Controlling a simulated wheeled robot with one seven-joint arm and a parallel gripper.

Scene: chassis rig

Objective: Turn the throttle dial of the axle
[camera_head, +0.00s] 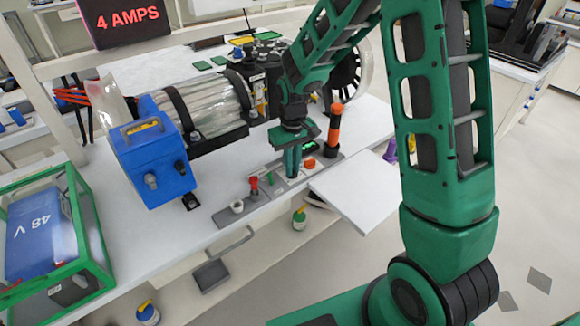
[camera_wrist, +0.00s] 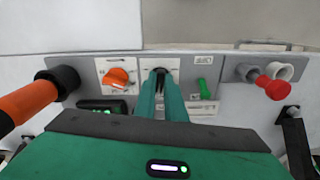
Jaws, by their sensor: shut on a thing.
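My gripper (camera_head: 291,170) reaches down onto the grey control panel (camera_head: 228,216) along the bench's front edge. In the wrist view its green fingers (camera_wrist: 161,90) are shut on a small dark knob (camera_wrist: 158,76) on a white plate. The fingers hide most of this knob; it may be the throttle dial, but I see no readable label. Left of it, an orange dial (camera_wrist: 116,77) sits on its own white plate, apart from the fingers. That dial also shows in the head view (camera_head: 309,163), just right of my gripper.
A green switch (camera_wrist: 204,88) and a red knob (camera_wrist: 274,87) are right of the fingers in the wrist view. A black-and-orange handle (camera_head: 333,130) stands close by. A blue box (camera_head: 152,160) and clear cylinder (camera_head: 213,107) are behind the panel at left.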

